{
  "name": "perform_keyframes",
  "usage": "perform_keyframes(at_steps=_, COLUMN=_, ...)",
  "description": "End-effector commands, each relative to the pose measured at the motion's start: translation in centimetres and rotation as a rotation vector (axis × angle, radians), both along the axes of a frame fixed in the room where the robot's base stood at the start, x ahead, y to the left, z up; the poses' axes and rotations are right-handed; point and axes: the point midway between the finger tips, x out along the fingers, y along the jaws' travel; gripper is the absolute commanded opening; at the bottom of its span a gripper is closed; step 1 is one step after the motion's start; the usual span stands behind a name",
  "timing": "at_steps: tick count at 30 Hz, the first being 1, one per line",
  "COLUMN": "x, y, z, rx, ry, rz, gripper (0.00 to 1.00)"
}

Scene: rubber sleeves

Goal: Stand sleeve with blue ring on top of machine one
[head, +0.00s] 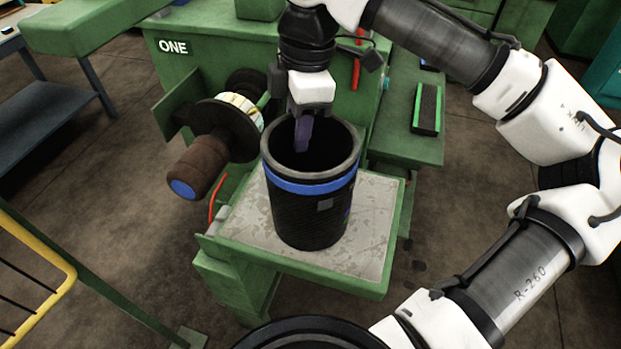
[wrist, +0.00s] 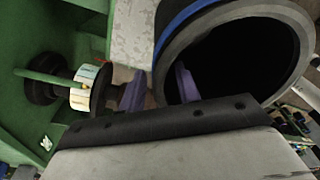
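The sleeve with the blue ring (head: 310,205) is a black, open-topped cylinder with a grey rim and a blue band just below it. It stands upright on a worn pale plate (head: 374,222) in front of green machine one (head: 225,52), which has a "ONE" label. My gripper (head: 303,133) points down at the sleeve's far rim. In the wrist view, its purple fingers (wrist: 159,88) straddle the sleeve wall (wrist: 168,55), one inside and one outside. Gaps show beside the wall, so the gripper looks open.
A brown roller (head: 198,165) with a blue end and a dark flange juts from the machine, close left of the sleeve. A green side bench (head: 405,150) with a black-topped block (head: 427,108) is at the right. A yellow rail (head: 50,262) stands at lower left.

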Motion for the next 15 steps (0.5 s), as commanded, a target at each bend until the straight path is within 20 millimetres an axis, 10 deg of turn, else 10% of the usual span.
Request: perform_keyframes(at_steps=15, x=0.0, y=0.0, z=0.0, rx=0.0, ry=0.0, rz=0.0, gripper=0.0)
